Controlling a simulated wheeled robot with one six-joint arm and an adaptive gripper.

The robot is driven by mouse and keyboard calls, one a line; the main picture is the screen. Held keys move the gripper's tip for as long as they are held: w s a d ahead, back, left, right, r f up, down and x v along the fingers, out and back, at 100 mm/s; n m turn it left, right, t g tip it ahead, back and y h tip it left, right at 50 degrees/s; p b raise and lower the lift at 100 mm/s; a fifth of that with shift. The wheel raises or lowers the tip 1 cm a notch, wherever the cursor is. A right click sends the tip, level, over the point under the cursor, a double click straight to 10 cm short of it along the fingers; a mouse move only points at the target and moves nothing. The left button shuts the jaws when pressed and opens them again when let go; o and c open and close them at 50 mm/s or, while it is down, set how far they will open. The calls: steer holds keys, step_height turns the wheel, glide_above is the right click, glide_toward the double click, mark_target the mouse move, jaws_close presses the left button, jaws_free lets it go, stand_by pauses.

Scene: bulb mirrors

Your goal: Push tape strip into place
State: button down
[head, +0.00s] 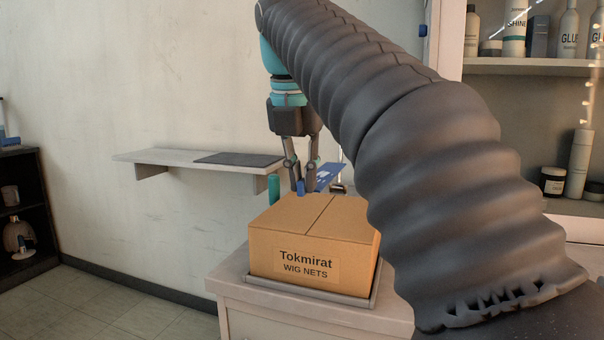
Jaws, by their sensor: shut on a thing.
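A closed cardboard box (275,285) labelled "Tokmirat WIG NETS" sits on a grey tray (312,292) on a pale cabinet. A dark seam line runs across its top. My gripper (301,187) points down above the back edge of the box top. Its fingers are close together on a small blue piece (301,188), mostly hidden between the tips. A flat blue piece with white marks (329,176) shows just right of the fingers; I cannot tell if the two are joined. I cannot make out a tape strip for certain.
A green cylinder (273,189) stands behind the box. A wall shelf (185,160) holds a dark mat (240,159). Bottles and jars fill shelves at right (530,68). A dark shelf unit (35,205) stands at far left. My arm hides the box's right side.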

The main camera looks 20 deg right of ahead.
mark_target(302, 196)
steer(key=shift+f+b, duration=1.8)
steer(key=shift+f, duration=1.85)
steer(key=c, duration=1.2)
jaws_free()
steer(key=shift+o, duration=0.2)
steer(key=shift+r, duration=0.2)
steer(key=shift+p+v, duration=2.05)
steer(key=shift+v, duration=0.35)
